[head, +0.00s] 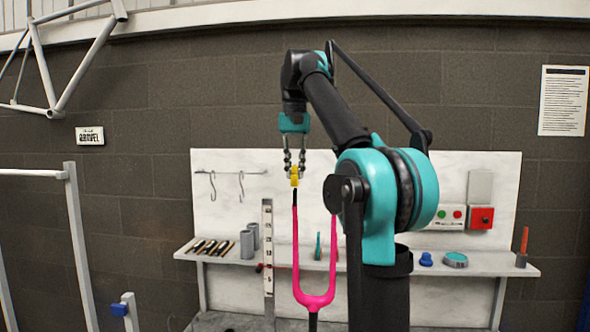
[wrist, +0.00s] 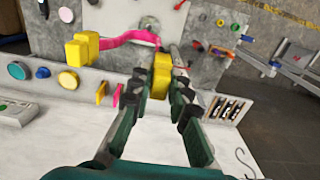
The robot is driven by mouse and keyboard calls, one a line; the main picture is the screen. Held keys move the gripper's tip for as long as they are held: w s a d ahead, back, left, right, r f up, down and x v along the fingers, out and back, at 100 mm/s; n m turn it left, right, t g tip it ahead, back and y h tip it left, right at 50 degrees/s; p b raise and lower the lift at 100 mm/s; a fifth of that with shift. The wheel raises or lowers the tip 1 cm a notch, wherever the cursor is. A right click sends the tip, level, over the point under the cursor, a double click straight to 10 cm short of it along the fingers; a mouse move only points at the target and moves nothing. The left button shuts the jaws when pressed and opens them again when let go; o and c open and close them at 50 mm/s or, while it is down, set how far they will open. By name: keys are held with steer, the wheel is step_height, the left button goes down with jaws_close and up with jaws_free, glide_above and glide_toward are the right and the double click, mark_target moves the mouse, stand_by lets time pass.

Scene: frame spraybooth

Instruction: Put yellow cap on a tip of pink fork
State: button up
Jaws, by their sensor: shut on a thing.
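The pink fork (head: 315,301) stands upright with its two tines pointing up. Its left tine ends in a dark tip (head: 294,196); the right tine's top is hidden behind my arm. My gripper (head: 294,169) points down and is shut on a yellow cap (head: 295,178), just above the left tip. I cannot tell whether cap and tip touch. The held cap also shows between the fingers in the wrist view (wrist: 161,76). There, another yellow cap (wrist: 84,49) sits at the end of the fork's other pink tine (wrist: 126,38).
A white shelf (head: 225,254) behind the fork bears dark handles (head: 208,247), grey cylinders (head: 247,244) and a blue knob (head: 426,259). Hooks (head: 241,186) hang on the back panel. An upright ruler (head: 267,235) stands left of the fork. A grey frame (head: 70,170) stands further left.

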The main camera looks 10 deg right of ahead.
mark_target(295, 174)
steer(key=shift+f, duration=1.95)
steer(key=o, duration=0.9)
steer(key=shift+o, duration=0.2)
step_height(295, 174, up, 10)
steer(key=shift+f, duration=0.25)
steer(key=shift+w+r, duration=0.2)
steer(key=shift+r, duration=0.4)
steer(key=shift+s+r, duration=0.15)
steer(key=shift+r, duration=0.4)
steer(key=shift+s, duration=0.1)
